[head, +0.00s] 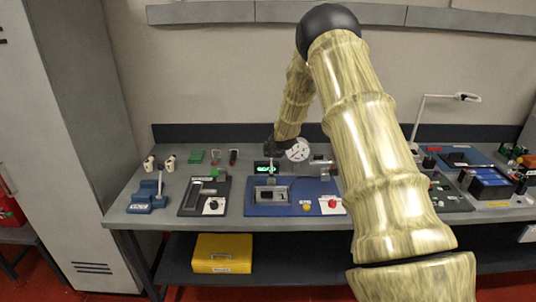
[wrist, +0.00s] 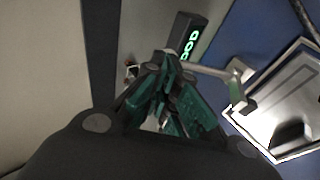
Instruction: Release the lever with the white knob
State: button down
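In the wrist view, a pale grey lever (wrist: 205,70) runs from a bracket on the blue panel (wrist: 232,50) to my gripper's fingertips. Its far end is hidden at the fingers, and I cannot make out a white knob there. My gripper (wrist: 168,75) has its dark green finger pads close together at the lever's end; whether they grip it or only lie beside it is unclear. In the head view my gripper (head: 272,146) is small and dark, above the back of the blue panel (head: 268,210), near the green-lit display (head: 265,168).
A blue device (head: 147,201) is at the far left. Red and yellow buttons sit on the blue panel's front. More equipment (head: 490,183) fills the right side.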

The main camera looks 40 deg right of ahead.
dwell(0.5)
jog(key=shift+s+r+p, duration=0.25)
jog(key=shift+r+p, duration=0.1)
jog(key=shift+r, duration=0.05)
jog(key=b+v, duration=0.2)
jog(key=v, duration=1.1)
jog(key=shift+w+d+r+b, duration=0.2)
jog(key=shift+r+b, duration=0.15)
jog(key=shift+b, duration=0.05)
